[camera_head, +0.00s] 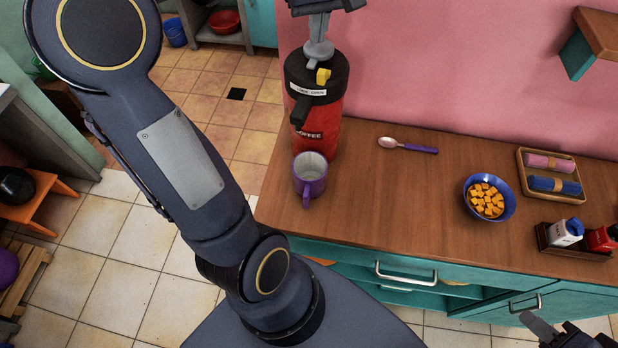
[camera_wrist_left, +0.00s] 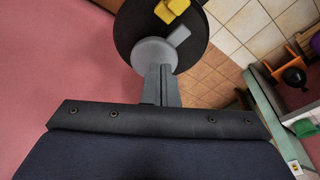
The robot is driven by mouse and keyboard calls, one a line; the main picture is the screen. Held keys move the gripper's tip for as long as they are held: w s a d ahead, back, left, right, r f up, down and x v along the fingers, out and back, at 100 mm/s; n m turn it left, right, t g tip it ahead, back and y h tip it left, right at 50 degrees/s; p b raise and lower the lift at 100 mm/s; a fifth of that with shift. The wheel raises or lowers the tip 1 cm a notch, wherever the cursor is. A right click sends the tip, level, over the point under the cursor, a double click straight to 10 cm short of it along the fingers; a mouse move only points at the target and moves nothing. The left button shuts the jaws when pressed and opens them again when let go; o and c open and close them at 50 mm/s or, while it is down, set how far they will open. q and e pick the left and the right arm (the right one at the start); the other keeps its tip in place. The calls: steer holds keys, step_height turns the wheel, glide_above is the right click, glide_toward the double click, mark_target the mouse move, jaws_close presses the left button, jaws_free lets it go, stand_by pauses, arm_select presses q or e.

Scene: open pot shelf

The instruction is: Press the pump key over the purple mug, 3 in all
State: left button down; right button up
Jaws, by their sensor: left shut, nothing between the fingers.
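The red coffee dispenser (camera_head: 325,127) with a black lid stands on the counter's left end. A round grey pump key (camera_head: 319,52) is on top of it; in the left wrist view the key (camera_wrist_left: 155,52) is just beyond my fingertips. The purple mug (camera_head: 311,183) stands upright below the black spout (camera_head: 299,108); its inside looks empty. My left gripper (camera_head: 319,38) is shut and empty, pointing down over the key; its fingers (camera_wrist_left: 161,75) overlap the key in view, and I cannot tell whether they touch. My right gripper (camera_head: 534,322) shows partly at the lower right.
A yellow piece (camera_head: 323,76) sits on the lid beside the key. A spoon (camera_head: 408,145), a blue bowl of orange cubes (camera_head: 489,198), a tray of rolled cloths (camera_head: 577,192) and a condiment holder (camera_head: 577,249) are to the right. The counter between mug and bowl is clear.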

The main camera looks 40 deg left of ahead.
arm_select(q)
steer(key=shift+f, duration=0.15)
stand_by(0.4)
steer(key=shift+f+b, duration=1.1)
steer(key=shift+f, duration=0.25)
steer(key=shift+r, duration=0.2)
steer(key=shift+r+p, duration=1.25)
steer(key=shift+p, duration=0.1)
steer(key=shift+f, duration=0.15)
